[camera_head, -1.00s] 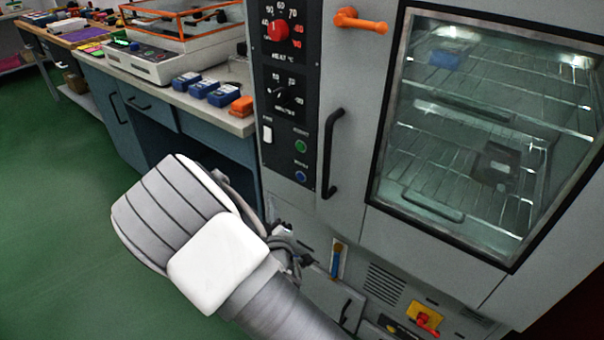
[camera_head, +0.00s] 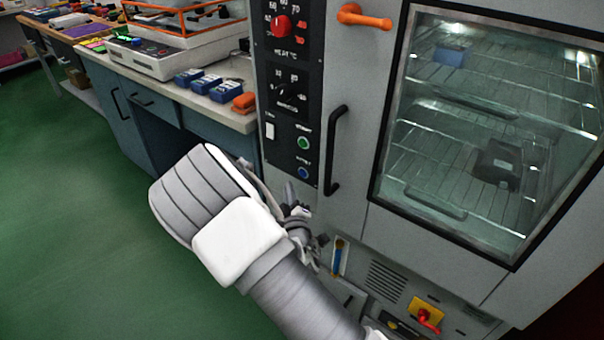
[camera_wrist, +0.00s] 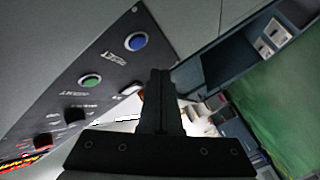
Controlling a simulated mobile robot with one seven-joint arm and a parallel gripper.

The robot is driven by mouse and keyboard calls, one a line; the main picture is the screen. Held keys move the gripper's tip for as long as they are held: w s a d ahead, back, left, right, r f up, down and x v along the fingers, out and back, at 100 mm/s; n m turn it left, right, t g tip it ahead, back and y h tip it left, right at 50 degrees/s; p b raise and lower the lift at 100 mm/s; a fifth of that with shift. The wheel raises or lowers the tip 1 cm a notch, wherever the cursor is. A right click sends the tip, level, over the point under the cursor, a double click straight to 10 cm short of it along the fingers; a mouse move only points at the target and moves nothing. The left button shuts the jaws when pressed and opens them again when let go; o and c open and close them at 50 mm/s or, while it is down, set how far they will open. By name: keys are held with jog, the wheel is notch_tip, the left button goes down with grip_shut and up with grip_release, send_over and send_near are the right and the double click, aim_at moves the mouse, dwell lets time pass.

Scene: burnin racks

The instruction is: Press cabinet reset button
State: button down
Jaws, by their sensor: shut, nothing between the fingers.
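The grey cabinet's black control panel (camera_head: 291,90) carries a green button (camera_head: 303,143) and a blue button (camera_head: 303,172) below it, each with a small blurred label. In the wrist view the blue button (camera_wrist: 136,41) and the green button (camera_wrist: 90,81) lie to the left of my fingers. In the head view my gripper (camera_head: 291,192) is partly hidden by my arm, just below and left of the blue button.
A black door handle (camera_head: 334,150) stands out right of the panel, and an orange latch (camera_head: 363,17) is above it. A white rocker switch (camera_head: 270,131) sits left of the green button. A bench (camera_head: 240,121) with blue boxes adjoins the cabinet. Green floor is clear at left.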

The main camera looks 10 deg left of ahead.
jog(key=shift+w+d+b, duration=0.15)
jog(key=shift+w+d, duration=0.25)
jog(key=shift+w, duration=0.25)
jog(key=shift+w+d+b, duration=0.15)
jog(key=shift+w+d, duration=0.2)
jog(key=shift+w, duration=0.3)
dwell(1.1)
jog(key=shift+w+d, duration=0.2)
jog(key=shift+w, duration=0.15)
jog(key=shift+w+d+b, duration=0.25)
jog(key=shift+w+b, duration=0.1)
jog(key=shift+w, duration=0.05)
dwell(0.6)
jog(key=shift+s, duration=0.1)
jog(key=shift+s+a, duration=0.45)
jog(key=shift+s, duration=0.2)
jog(key=shift+s, duration=0.1)
jog(key=shift+s+a, duration=0.4)
jog(key=shift+s, duration=0.3)
jog(key=shift+s+a, duration=0.45)
jog(key=shift+s, duration=0.2)
jog(key=shift+s+a, duration=0.4)
jog(key=shift+s, duration=0.3)
